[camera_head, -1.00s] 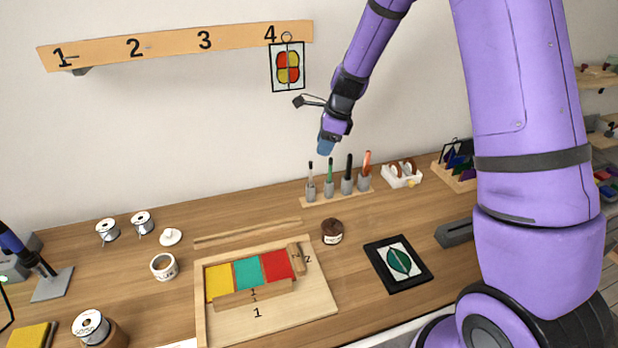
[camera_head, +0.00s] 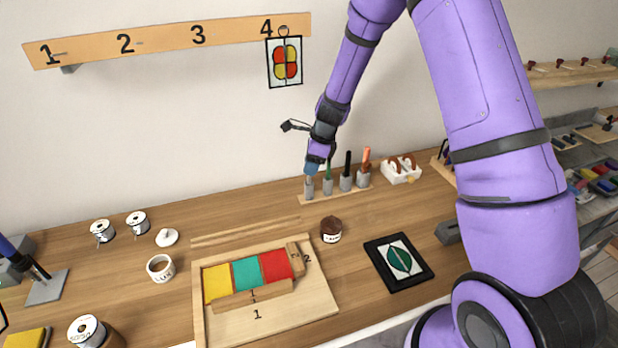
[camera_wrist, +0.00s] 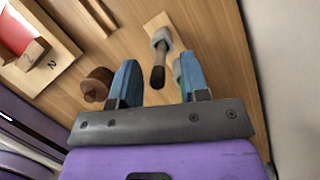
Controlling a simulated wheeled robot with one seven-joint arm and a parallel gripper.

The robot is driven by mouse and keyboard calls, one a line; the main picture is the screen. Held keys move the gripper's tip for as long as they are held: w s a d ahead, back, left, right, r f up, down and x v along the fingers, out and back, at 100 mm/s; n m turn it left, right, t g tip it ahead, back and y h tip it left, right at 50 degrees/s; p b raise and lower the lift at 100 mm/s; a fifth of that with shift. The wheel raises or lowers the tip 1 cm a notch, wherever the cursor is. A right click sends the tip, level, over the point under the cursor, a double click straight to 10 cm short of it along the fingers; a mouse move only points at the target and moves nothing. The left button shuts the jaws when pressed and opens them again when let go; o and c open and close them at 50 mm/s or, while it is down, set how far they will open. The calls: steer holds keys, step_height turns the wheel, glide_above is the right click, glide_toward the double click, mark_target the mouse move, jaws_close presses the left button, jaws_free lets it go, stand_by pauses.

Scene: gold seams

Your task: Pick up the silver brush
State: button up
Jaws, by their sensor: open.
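The silver brush (camera_wrist: 158,73) stands upright in a grey holder (camera_head: 309,188), the leftmost in the row. In the wrist view its dark tip points toward the camera and lies between my two fingers. In the head view my gripper (camera_head: 314,165) is right above that holder and hides most of the brush. My gripper also shows in the wrist view (camera_wrist: 158,64), with its blue fingers spread on either side of the brush. I cannot tell whether either finger touches it.
A green-handled tool (camera_head: 328,170), a black one (camera_head: 347,165) and an orange one (camera_head: 366,158) stand close to the right in their own holders. A white box (camera_head: 401,170) stands to the right.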

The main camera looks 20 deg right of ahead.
mark_target(309, 179)
steer(key=shift+x, duration=1.2)
jaws_close()
steer(key=shift+r, duration=0.1)
